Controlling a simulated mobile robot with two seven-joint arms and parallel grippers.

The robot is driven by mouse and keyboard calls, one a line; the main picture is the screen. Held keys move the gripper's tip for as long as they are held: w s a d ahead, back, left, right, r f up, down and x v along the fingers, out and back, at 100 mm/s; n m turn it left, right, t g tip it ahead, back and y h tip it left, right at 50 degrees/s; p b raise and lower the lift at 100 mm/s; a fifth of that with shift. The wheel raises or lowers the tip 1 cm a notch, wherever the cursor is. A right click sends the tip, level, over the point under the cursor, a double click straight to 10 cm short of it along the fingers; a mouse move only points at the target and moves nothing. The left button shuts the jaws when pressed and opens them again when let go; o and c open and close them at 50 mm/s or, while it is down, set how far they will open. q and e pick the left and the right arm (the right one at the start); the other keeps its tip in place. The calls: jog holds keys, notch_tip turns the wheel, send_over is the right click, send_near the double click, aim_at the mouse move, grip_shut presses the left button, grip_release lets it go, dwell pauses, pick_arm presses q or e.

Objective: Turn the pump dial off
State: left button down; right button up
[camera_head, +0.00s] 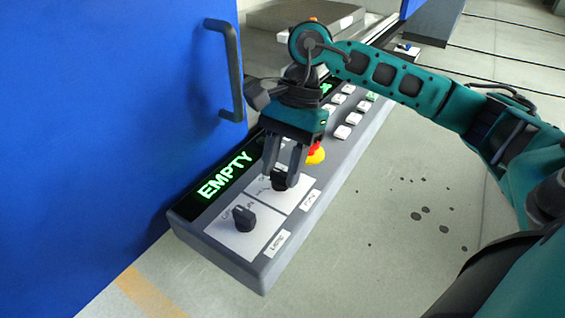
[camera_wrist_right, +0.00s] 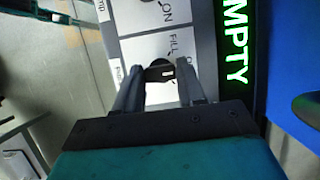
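The pump dial (camera_head: 279,182) is a black knob on a white plate on the grey control panel. In the right wrist view, the dial (camera_wrist_right: 160,69) lies between the fingertips, with the word FILL beside it. My right gripper (camera_head: 282,172) points down over this dial, its two dark fingers apart, one on either side of it. In the right wrist view, the gripper (camera_wrist_right: 161,72) shows a gap between its fingers; firm contact with the knob cannot be made out. The fingers partly hide the dial and its markings. My left gripper is not in view.
A second black dial (camera_head: 243,218) stands on the nearer plate. A green EMPTY display (camera_head: 225,176) runs beside the dials. A yellow and red button (camera_head: 315,155) and several white buttons (camera_head: 342,132) lie farther along. A blue cabinet (camera_head: 100,130) with a dark handle (camera_head: 236,75) rises on the left.

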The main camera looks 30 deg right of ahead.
jog(key=o, duration=0.4)
jog(key=shift+r, duration=0.1)
jog(key=p+v, duration=0.2)
jog(key=v, duration=1)
jog(key=shift+w+d+r, duration=0.15)
jog(key=shift+d+r, duration=0.1)
jog(key=shift+r, duration=0.05)
